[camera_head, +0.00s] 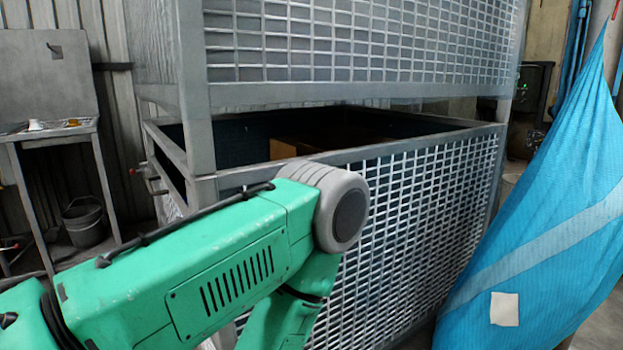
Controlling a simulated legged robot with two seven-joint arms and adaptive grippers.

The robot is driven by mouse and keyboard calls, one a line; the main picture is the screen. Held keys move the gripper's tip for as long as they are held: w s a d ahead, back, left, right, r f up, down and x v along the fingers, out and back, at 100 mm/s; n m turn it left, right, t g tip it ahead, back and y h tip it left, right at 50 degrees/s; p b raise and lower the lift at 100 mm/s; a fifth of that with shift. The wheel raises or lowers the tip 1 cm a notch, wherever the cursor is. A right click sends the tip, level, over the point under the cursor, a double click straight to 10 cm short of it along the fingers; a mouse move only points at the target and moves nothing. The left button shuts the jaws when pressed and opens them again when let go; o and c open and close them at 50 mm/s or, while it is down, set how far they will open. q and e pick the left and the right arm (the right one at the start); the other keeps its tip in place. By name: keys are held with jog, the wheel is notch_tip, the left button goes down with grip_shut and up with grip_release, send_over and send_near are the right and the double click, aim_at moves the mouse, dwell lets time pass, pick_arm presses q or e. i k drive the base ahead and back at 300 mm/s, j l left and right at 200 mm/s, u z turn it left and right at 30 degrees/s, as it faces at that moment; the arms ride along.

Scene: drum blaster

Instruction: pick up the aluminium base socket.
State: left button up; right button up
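I cannot make out an aluminium base socket in this view. A large grey metal mesh cage (420,220) stands in front of me, with an open gap between its upper and lower parts. Inside the gap is a brown box-like shape (290,148), partly hidden by the rim and in shadow. My green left arm comes in from the left, in front of the cage, and bends downward at its grey joint. My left gripper is below the picture's edge or hidden. My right gripper and arm do not show.
A blue sheet (545,220) hangs at the right, beside the cage. At the left stands a metal table (45,135) with small items on top and a dark bucket (85,222) beneath it. A corrugated wall (110,90) is behind.

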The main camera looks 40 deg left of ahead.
aim_at(34, 125)
jog(key=u, duration=2.75)
